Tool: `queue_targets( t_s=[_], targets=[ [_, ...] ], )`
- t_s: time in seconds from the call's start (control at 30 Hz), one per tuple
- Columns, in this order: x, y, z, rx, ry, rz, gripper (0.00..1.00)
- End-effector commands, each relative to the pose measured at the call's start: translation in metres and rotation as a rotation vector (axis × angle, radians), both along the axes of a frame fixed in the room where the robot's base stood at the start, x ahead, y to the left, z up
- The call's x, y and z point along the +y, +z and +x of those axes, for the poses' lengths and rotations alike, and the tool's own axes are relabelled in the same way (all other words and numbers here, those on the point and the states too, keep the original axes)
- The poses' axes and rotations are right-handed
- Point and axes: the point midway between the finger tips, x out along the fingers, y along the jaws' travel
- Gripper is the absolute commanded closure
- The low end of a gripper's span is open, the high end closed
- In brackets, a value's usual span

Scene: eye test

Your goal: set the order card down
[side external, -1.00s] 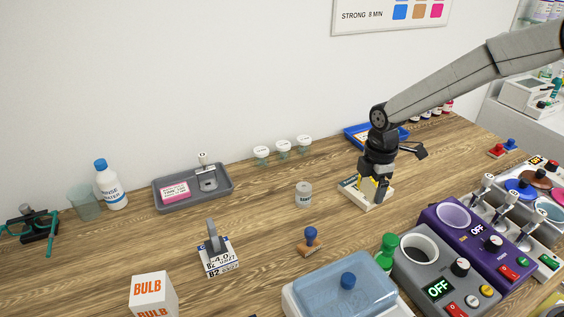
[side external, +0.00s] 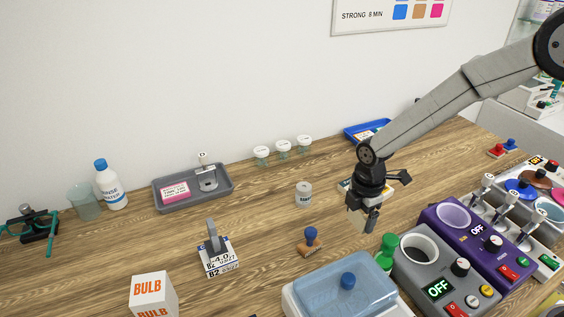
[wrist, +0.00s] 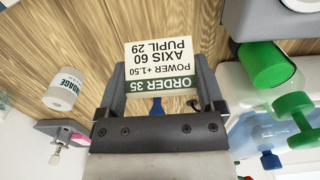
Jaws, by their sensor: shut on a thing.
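The order card (wrist: 160,62) is white with a green band reading "ORDER 35" and lines for power, axis and pupil; its print is upside down in the wrist view. My gripper (wrist: 162,85) is shut on it, with a finger at each side edge. The card appears clear of the wood, but the exact gap is hard to tell. A pale card stand (side external: 346,186) is partly hidden behind my gripper.
A wooden-handled blue stamp (side external: 310,241) and a small white jar (side external: 303,195) stand left of my gripper. A green-topped bottle (side external: 386,252), grey device (side external: 438,262) and blue-lidded box (side external: 340,290) are close in front. Bare wood (side external: 260,215) lies left.

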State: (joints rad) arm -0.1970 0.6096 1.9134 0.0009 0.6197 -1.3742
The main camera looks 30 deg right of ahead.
Motion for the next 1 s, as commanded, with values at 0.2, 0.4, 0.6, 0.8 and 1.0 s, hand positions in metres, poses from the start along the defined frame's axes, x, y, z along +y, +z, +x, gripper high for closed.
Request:
queue_targets(
  t_s=[0.2, 0.4, 0.6, 0.8, 1.0],
  targets=[
    [0.0, -0.012, 0.001, -0.001, 0.0, 0.0, 0.68],
    [0.0, -0.015, 0.0, 0.0, 0.0, 0.0, 0.68],
    [0.0, -0.034, 0.0, 0.002, 0.0, -0.001, 0.68],
    [0.0, -0.048, 0.0, 0.0, 0.0, 0.0, 0.68],
    [0.0, -0.049, 0.001, -0.001, 0.0, 0.0, 0.68]
  ],
)
